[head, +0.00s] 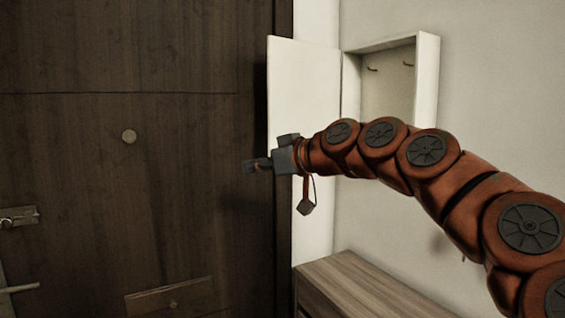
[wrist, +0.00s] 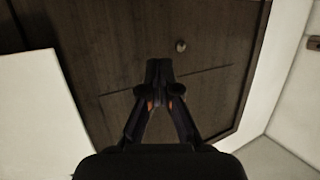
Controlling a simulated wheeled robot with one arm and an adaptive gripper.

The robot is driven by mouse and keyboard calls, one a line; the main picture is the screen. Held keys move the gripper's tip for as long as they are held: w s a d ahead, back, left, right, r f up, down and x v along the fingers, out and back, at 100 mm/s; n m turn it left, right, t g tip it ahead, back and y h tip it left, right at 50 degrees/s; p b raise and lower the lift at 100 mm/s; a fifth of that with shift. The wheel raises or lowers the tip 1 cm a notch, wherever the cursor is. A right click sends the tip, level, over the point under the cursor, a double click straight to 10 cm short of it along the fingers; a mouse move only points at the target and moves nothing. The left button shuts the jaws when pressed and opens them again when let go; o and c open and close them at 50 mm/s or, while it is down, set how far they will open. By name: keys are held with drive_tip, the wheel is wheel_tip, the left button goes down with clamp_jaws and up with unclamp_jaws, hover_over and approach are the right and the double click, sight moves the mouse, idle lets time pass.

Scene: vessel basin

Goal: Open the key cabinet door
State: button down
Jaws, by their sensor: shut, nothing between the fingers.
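The key cabinet (head: 428,85) is a white box on the wall to the right of the dark door in the head view. Its white door (head: 302,85) stands wide open, swung out to the left, and the inside with small hooks (head: 408,64) shows. My gripper (head: 250,165) is at the lower left of the cabinet door, in front of it, pointing left; it looks empty. In the wrist view my gripper (wrist: 159,68) has its fingers together. A white panel (wrist: 35,115), which looks like the cabinet door, is at left there, apart from the fingers. My arm hides the cabinet's lower part.
A wooden-topped low cabinet (head: 350,285) stands below the key cabinet. The space before the dark door looks clear.

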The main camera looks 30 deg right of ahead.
drive_tip(key=d+r+m+t+h+b, duration=0.1)
drive_tip(key=d+m+t+h+b, duration=0.2)
drive_tip(key=d, duration=1.4)
drive_tip(key=w+p, duration=0.6)
drive_tip(key=w, duration=0.8)
drive_tip(key=shift+a+r+t+h, duration=0.2)
drive_tip(key=shift+a+t+h, duration=0.2)
